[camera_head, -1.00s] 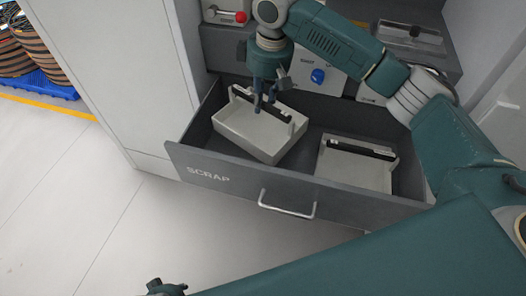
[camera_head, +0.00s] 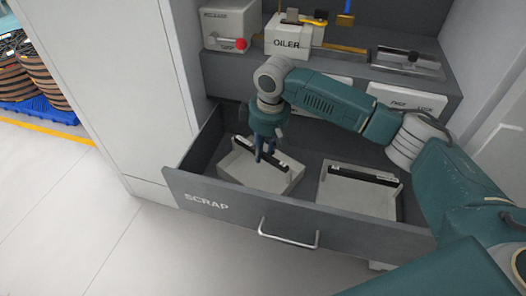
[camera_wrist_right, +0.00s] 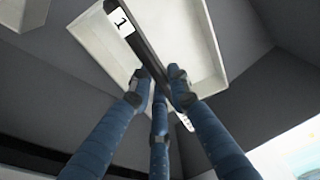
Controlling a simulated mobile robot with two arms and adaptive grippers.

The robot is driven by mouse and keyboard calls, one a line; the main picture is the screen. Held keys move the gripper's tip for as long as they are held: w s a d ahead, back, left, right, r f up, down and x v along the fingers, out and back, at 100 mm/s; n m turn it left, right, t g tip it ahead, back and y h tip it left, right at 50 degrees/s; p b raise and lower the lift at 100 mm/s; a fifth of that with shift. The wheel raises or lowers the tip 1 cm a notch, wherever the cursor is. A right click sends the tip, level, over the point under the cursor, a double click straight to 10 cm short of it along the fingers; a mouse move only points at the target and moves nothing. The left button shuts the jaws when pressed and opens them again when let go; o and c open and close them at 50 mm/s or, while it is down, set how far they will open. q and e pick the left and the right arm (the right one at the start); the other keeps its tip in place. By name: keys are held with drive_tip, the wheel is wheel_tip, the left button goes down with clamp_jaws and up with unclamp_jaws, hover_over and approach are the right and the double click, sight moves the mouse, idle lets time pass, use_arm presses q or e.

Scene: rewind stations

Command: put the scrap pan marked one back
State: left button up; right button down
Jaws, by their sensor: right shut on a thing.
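The scrap pan marked one, a pale shallow tray with a black bar handle, is in the left half of the open grey drawer (camera_head: 340,226) marked SCRAP; the pan (camera_head: 258,176) sits slightly turned to the drawer walls. In the right wrist view the same pan (camera_wrist_right: 185,35) shows a white label with "1" on its bar. My right gripper (camera_head: 265,157) comes down from above and is shut on the pan's bar. Whether the pan's underside touches the drawer floor is hidden. My left gripper is not in view.
A second pale pan (camera_head: 355,197) with a black bar lies in the right half of the drawer, with a gap between the two. An oiler box (camera_head: 288,44) and a box with a red knob (camera_head: 225,28) stand on the shelf behind.

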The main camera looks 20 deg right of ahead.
drive_tip(key=shift+f, duration=0.1)
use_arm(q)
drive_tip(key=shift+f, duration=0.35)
use_arm(e)
drive_tip(key=c, duration=1.6)
unclamp_jaws()
drive_tip(key=shift+c, duration=0.2)
